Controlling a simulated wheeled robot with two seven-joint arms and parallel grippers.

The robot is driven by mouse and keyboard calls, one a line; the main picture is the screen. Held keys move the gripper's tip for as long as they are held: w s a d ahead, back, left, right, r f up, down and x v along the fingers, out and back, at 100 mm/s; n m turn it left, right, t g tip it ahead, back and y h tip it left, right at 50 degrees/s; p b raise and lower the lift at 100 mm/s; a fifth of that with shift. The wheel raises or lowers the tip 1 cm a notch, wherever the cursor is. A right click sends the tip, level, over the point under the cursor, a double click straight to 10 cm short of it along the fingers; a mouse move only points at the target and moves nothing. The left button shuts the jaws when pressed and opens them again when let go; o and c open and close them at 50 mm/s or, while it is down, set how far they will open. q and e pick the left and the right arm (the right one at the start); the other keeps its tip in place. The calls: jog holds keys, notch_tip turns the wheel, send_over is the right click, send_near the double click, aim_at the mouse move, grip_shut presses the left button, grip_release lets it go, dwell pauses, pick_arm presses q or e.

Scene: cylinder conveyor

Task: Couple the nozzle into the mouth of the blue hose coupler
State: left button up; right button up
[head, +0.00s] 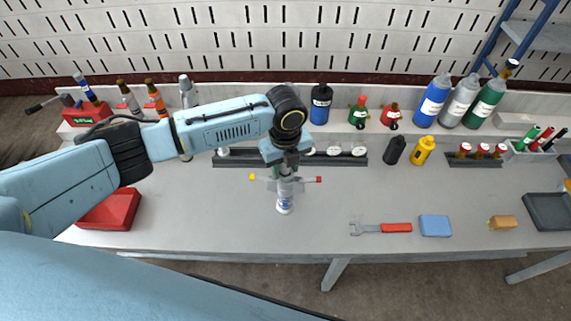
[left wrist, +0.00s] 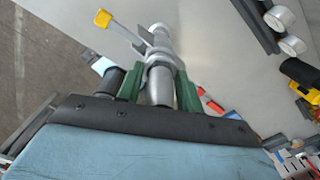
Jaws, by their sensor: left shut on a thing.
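My left gripper (head: 286,168) is above the middle of the bench, its fingers pointing down. It is shut on a grey metal piece, which I take for the nozzle (head: 284,185). This has a crosswise bar with a yellow left end and a red right end. In the left wrist view the grey piece (left wrist: 158,82) sits between green fingers. Directly below is a pale cylinder with blue marks (head: 284,206), perhaps the blue hose coupler. I cannot tell whether the two touch or are one piece. My right gripper is not in view.
A dark rack (head: 232,161) with white round pieces stands behind my gripper. A black bottle (head: 394,150) and a yellow bottle (head: 423,151) are to its right. A wrench (head: 385,228) and a blue block (head: 435,226) lie front right. A red bin (head: 110,210) is left.

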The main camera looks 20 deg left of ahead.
pick_arm(q)
jog(key=shift+f+b, duration=0.3)
jog(key=shift+f, duration=0.5)
jog(key=o, duration=1.1)
jog(key=shift+r, duration=0.1)
